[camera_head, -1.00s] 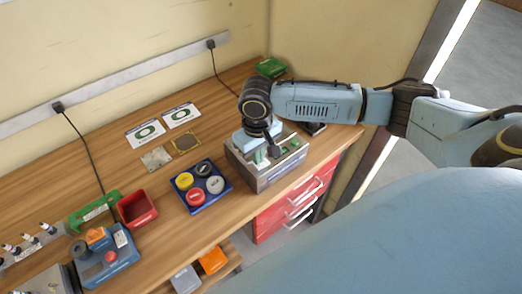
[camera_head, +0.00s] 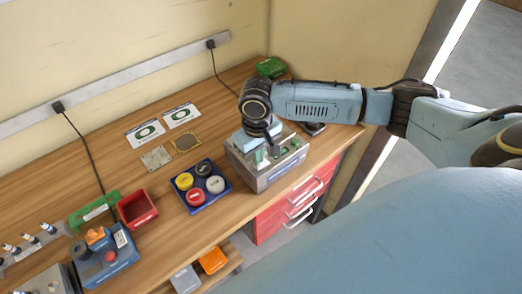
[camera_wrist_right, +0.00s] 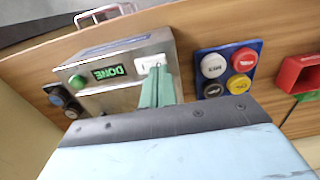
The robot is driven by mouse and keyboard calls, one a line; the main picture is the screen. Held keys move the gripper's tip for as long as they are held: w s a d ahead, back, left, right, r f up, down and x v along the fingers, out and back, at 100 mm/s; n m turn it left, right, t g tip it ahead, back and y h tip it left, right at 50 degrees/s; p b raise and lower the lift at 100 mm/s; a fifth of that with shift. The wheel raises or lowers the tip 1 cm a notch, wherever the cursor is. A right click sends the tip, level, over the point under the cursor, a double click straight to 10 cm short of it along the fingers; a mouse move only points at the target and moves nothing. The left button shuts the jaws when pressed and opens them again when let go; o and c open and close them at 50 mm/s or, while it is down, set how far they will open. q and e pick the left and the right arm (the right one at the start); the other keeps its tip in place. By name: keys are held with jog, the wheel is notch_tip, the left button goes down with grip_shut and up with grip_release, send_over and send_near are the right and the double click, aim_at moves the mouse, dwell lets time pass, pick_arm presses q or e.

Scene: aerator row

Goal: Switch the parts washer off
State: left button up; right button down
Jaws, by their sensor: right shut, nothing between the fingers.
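The parts washer (camera_head: 268,177) is a grey metal box near the right end of the bench. It also shows in the right wrist view (camera_wrist_right: 125,60). Its face has a dark display (camera_wrist_right: 109,72) reading DONE in green, a round green button (camera_wrist_right: 77,81) and a white switch plate (camera_wrist_right: 151,62). My right gripper (camera_head: 261,156) is over the washer's top, pointing down. In the wrist view its green fingers (camera_wrist_right: 157,72) are shut and empty, with the tips at the switch plate and partly covering it. I cannot tell whether they touch it. My left gripper is not in view.
A blue tray (camera_head: 207,203) with red, yellow, white and dark round pieces sits left of the washer. A red bin (camera_head: 137,209) and a blue device (camera_head: 108,262) stand farther left. Cards (camera_head: 145,134) lie behind. A small dark item (camera_head: 314,128) is right of the washer.

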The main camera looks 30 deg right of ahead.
jog(key=shift+f, duration=0.95)
dwell(0.8)
jog(key=shift+r, duration=0.1)
notch_tip(320, 180, up, 5)
jog(key=p, duration=0.5)
jog(key=shift+p, duration=0.4)
jog(key=shift+r, duration=0.9)
jog(key=shift+a, duration=0.1)
